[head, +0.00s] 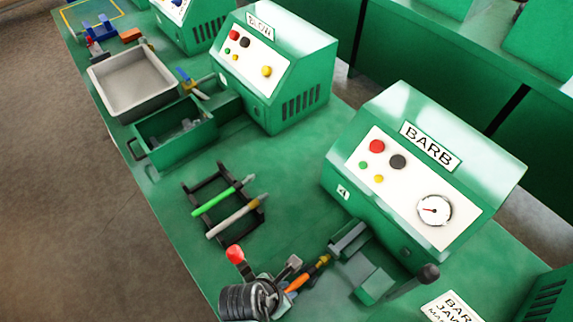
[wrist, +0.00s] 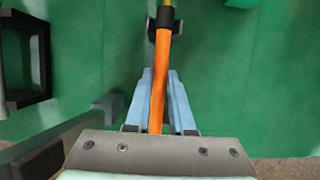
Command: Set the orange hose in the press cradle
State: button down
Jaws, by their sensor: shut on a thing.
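The orange hose (head: 298,283) lies between the fingers of my gripper (head: 288,279) at the bottom of the head view. In the wrist view the hose (wrist: 160,85) runs straight ahead between the two blue-grey fingers of my gripper (wrist: 160,76), which is shut on it. A dark collar (wrist: 165,17) and a yellow end show at its far end. In the head view that end points at the grey and green press parts (head: 348,238) in front of the BARB machine (head: 425,170). I cannot tell whether it touches the cradle.
A black rack (head: 196,188) holds a green hose (head: 213,202) and a pale hose (head: 232,219). A red-knobbed lever (head: 235,254) and a black-knobbed lever (head: 428,273) stand nearby. A green drawer (head: 150,155), a grey tray (head: 97,90) and another machine (head: 300,65) lie farther back.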

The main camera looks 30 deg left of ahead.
jog(key=shift+f, duration=0.1)
jog(key=c, duration=0.7)
grip_release()
jog(key=v, duration=1.3)
jog(key=shift+w, duration=0.15)
